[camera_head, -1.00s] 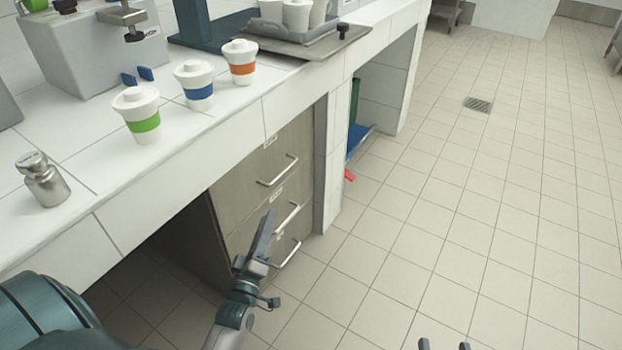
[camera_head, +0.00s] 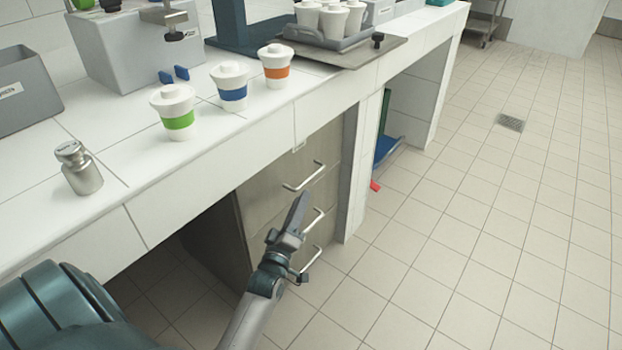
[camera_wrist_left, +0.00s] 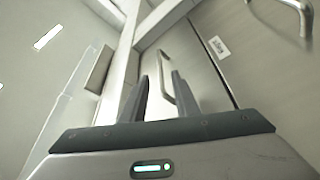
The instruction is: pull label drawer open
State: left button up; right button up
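A grey drawer unit (camera_head: 262,200) stands under the counter with three bar handles, one above another: top (camera_head: 303,178), middle (camera_head: 315,221) and bottom (camera_head: 312,260). All its drawers look shut. My left gripper (camera_head: 299,200) is in front of the unit, and its fingers overlap the fronts near the top and middle handles. In the left wrist view my left gripper (camera_wrist_left: 160,95) is open, with one bar handle (camera_wrist_left: 163,78) ahead between its fingertips, not gripped. A small label (camera_wrist_left: 218,47) shows on a front; I cannot read it. My right gripper is out of view.
The white counter (camera_head: 215,143) overhangs the drawers. On it stand cups with green (camera_head: 178,118), blue (camera_head: 232,88) and orange (camera_head: 276,68) bands and a metal weight (camera_head: 80,168).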

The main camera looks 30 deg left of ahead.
aim_at(311, 176)
pick_arm(q)
jog(key=b+x, duration=0.1)
jog(key=x, duration=0.7)
jog(key=shift+w, duration=0.15)
jog(key=shift+w+a+r, duration=0.15)
jog(key=shift+w, duration=0.4)
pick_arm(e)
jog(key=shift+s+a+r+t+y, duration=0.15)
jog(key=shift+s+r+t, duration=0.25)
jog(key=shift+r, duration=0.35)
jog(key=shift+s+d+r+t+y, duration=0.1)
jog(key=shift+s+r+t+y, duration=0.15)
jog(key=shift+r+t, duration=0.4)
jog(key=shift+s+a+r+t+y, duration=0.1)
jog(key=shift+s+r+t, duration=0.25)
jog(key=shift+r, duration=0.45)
pick_arm(q)
grip_shut()
